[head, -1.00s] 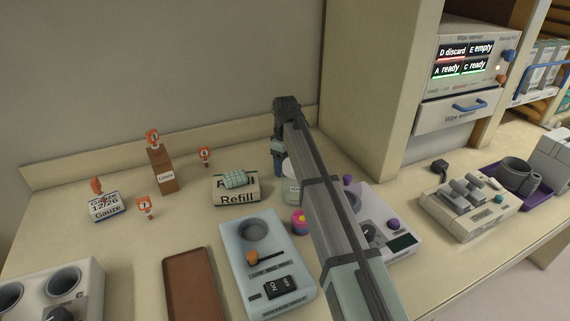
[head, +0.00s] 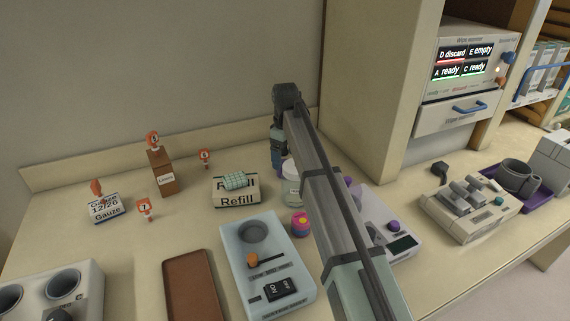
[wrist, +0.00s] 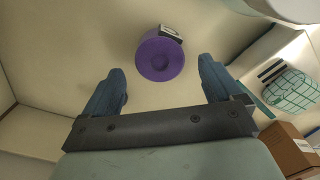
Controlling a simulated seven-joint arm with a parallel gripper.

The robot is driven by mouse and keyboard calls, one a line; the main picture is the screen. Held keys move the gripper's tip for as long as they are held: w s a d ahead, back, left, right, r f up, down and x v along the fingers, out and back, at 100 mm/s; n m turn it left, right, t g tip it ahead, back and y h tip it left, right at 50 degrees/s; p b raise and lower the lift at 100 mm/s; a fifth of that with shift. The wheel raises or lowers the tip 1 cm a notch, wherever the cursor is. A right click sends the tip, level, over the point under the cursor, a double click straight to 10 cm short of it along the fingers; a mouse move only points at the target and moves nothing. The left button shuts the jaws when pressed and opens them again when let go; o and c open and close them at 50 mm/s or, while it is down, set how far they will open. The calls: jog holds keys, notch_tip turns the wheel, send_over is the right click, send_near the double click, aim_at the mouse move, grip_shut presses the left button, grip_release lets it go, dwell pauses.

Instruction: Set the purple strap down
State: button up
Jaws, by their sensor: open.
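A purple rolled strap (wrist: 160,58) with a small black-and-white end piece shows in the wrist view. It rests on the pale counter, ahead of my gripper and roughly centred between the two blue fingers. My gripper (wrist: 160,84) is open, with a gap between each finger and the strap. In the head view my gripper (head: 277,142) is at the back of the counter, above and behind a white jar. The strap is largely hidden there by the arm and the jar.
The white jar (head: 291,188) stands close to my gripper. A Refill box (head: 236,198) with a teal checked roll is left of it. A pale blue switch unit (head: 265,262) and a brown tray (head: 190,287) are in front. A beige pillar (head: 372,90) rises at right.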

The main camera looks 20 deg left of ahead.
notch_tip(320, 180, up, 8)
jog(key=shift+f, duration=0.25)
dwell(0.5)
